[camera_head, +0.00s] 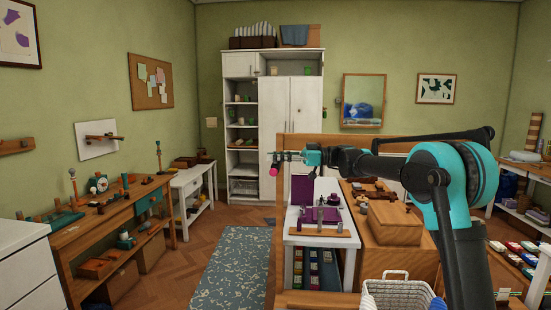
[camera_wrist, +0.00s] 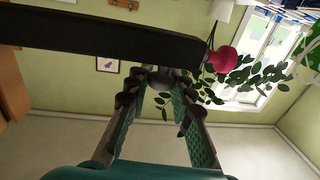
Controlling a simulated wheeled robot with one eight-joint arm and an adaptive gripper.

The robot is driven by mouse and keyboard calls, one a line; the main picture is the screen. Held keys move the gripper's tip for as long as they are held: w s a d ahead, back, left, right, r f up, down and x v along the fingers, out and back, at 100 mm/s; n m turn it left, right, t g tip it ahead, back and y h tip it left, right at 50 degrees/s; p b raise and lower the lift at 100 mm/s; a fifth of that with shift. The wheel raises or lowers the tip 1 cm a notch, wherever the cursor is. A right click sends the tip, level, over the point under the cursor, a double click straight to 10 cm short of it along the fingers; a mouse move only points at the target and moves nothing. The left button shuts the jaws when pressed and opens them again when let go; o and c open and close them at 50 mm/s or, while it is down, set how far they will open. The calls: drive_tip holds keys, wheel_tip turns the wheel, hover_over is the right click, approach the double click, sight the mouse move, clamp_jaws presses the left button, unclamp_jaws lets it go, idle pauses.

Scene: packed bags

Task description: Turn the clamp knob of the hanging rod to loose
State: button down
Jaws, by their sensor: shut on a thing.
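My gripper (camera_head: 313,157) is stretched out at the wooden frame in the head view. In the wrist view its two fingers (camera_wrist: 160,88) come together on a small grey rounded piece, which looks like the clamp knob (camera_wrist: 160,76). The fingertips hide part of it. A dark bar (camera_wrist: 90,36), apparently the hanging rod, crosses just beyond the fingertips. A pink-red rounded piece (camera_wrist: 222,60) shows at the bar's right end. It also shows in the head view (camera_head: 275,169), left of the gripper. How far the knob is turned cannot be told.
Below the gripper stands a white bench (camera_head: 322,241) with purple items and a wooden board. A wooden box (camera_head: 395,222) and a white basket (camera_head: 398,294) are nearer me. A tall white cabinet (camera_head: 303,110) stands behind. The floor by the patterned rug (camera_head: 232,265) is clear.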

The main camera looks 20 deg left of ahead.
drive_tip(key=shift+n+g+h, duration=0.4)
drive_tip(key=shift+n+g, duration=0.2)
drive_tip(key=shift+g, duration=0.6)
drive_tip(key=c, duration=1.3)
unclamp_jaws()
drive_tip(key=shift+c, duration=0.2)
drive_tip(key=shift+r, duration=0.1)
wheel_tip(320, 180, up, 10)
drive_tip(key=shift+f, duration=0.1)
